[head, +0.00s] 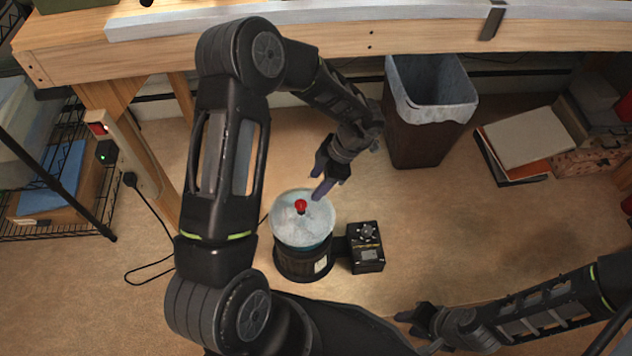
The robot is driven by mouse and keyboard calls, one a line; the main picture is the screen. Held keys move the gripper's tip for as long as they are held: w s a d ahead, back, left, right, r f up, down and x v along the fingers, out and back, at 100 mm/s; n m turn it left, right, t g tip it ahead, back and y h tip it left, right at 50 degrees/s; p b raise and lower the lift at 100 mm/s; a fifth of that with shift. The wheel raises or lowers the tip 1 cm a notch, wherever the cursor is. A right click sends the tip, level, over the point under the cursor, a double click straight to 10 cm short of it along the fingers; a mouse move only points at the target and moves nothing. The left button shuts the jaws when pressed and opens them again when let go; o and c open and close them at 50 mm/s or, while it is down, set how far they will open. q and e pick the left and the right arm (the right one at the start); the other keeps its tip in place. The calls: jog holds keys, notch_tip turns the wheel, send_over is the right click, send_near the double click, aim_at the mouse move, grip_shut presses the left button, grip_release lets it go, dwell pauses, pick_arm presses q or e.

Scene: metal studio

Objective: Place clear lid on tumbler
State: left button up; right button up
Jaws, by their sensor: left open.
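The clear lid (289,222), a pale see-through disc with a red knob (300,204), lies over the top of the dark round tumbler (300,264) on the floor. It looks level, but I cannot tell if its rim is fully seated. My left gripper (317,187) is open, with its purple fingers just right of and above the knob. A gap shows between the fingers and the knob. My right gripper (404,324) is low at the right, away from the tumbler, and its fingers are too small and dark to read.
A black control box (365,247) is joined to the tumbler's right side. A lined waste bin (428,120) stands behind at the right, under a wooden bench (330,48). A wire shelf (60,170) and a power cord are at the left.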

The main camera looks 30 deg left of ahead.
pick_arm(q)
jog(key=shift+f, duration=0.1)
dwell(0.4)
notch_tip(320, 180, down, 6)
jog(key=w+m+t+y, duration=0.1)
jog(key=w+m+t, duration=0.1)
jog(key=m+t, duration=0.45)
jog(key=s+d+f+m+h, duration=0.2)
jog(key=d+f+m+h, duration=0.15)
jog(key=d+m, duration=0.4)
jog(key=s+d+f+m+g+h, duration=0.1)
jog(key=s+d+m+g+h, duration=0.2)
jog(key=s+d, duration=1)
jog(key=s+m+h, duration=0.2)
jog(key=s+m, duration=0.2)
jog(key=m, duration=0.1)
jog(key=shift+d+f+m, duration=0.15)
jog(key=shift+f+m, duration=0.2)
jog(key=shift+m, duration=0.05)
jog(key=shift+h, duration=0.25)
